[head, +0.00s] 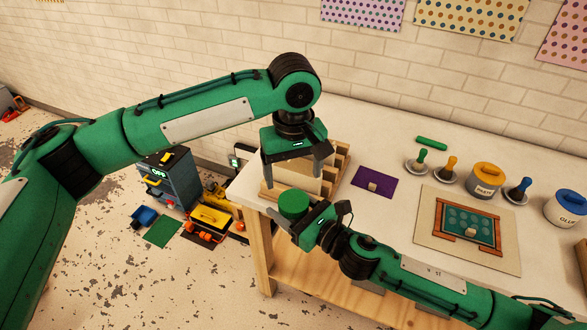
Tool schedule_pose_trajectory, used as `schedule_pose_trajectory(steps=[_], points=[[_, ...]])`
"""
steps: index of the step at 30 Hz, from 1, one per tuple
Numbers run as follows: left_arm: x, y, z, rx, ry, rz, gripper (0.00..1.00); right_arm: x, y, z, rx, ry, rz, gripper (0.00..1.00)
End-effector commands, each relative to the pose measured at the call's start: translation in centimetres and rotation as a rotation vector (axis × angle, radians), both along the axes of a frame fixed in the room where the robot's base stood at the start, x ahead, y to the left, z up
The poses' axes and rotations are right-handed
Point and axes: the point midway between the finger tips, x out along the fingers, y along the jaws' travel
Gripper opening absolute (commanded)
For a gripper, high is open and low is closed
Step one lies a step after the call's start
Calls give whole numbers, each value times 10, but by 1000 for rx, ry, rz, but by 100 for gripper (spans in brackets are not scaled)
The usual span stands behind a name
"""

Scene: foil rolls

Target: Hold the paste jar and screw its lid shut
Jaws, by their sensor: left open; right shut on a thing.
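My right gripper (309,221) is shut on a green round, lid-like thing (293,206) near the table's front left corner. My fingers hide part of it, and I cannot tell whether a jar body is beneath it. My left gripper (294,181) points down with its fingers spread and empty, just above the green thing in the picture. A pale jar (484,187) with an orange lid (488,170) stands upright at the back right of the table. Its small label seems to read PASTE.
A wooden rack (338,160) with a pale block stands behind my grippers. A purple mat (374,182), several stampers, a blue-lidded glue jar (567,209) and a board with a framed green panel (467,225) occupy the right. A toolbox (170,178) stands on the floor left.

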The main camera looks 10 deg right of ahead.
Motion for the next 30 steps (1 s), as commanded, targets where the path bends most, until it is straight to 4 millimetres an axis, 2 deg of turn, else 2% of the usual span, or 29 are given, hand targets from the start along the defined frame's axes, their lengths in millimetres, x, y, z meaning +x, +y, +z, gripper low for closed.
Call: schedule_pose_trajectory(steps=[5,16,30], points=[[0,0,4,1,1,59,79,0,0,1,1,-1,0,0],[0,0,0,1,2,59,79,0,0,1,1,-1,0,0],[0,1,-64,2,2,59,79,0,0,1,1,-1,0,0]])
